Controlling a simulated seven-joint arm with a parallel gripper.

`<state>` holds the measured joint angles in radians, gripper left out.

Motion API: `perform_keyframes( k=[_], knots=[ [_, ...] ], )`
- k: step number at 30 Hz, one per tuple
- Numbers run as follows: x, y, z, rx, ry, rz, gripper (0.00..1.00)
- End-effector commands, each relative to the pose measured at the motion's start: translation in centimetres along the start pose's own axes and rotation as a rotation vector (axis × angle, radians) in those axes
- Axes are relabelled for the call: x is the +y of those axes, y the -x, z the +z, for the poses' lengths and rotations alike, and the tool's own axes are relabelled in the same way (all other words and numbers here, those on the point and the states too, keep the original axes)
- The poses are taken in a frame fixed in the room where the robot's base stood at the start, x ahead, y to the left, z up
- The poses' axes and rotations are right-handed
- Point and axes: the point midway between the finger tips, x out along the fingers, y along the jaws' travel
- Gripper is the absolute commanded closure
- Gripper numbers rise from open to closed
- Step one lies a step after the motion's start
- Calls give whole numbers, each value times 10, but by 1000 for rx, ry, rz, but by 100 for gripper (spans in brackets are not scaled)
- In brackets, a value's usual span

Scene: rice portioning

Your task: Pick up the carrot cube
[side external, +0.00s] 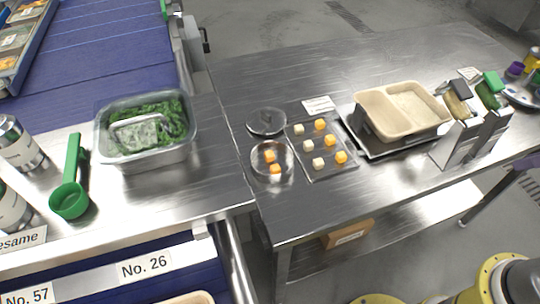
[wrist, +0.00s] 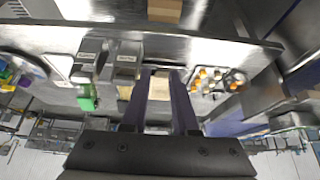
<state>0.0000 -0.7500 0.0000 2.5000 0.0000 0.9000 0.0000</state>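Orange carrot cubes show in the side external view. Some, such as one (side external: 320,124) and another (side external: 341,157), sit on a flat clear tray (side external: 349,170) beside pale cubes (side external: 308,146). Two more carrot cubes (side external: 269,156) lie in a round clear dish (side external: 254,170) left of the tray. The cubes show small in the wrist view (wrist: 203,73), right of my fingers. My gripper (wrist: 161,74) is open, its two dark fingers apart with nothing held between them. It is well away from the cubes and outside the side external view.
A beige two-part container (side external: 372,98) stands on a dark base right of the tray. Upright metal holders (side external: 458,145) with green and dark tops stand farther right. The steel table's back is clear.

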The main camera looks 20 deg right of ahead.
Motion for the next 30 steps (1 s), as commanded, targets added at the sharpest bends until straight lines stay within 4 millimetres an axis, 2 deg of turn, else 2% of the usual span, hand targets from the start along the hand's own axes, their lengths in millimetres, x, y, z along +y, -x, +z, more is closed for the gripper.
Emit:
perform_keyframes(
  k=[5,8,16,20,23,26,30],
  knots=[
    [0,0,0,0,0,0,72],
    [0,0,0,0,0,0,58],
    [0,0,0,0,-1,0,57],
    [0,1,4,-19,-54,0,57],
    [0,20,-16,6,-132,-1,57],
    [-2,36,-46,6,-198,-7,57],
    [-14,50,-97,-27,-255,-25,57]
  ],
)
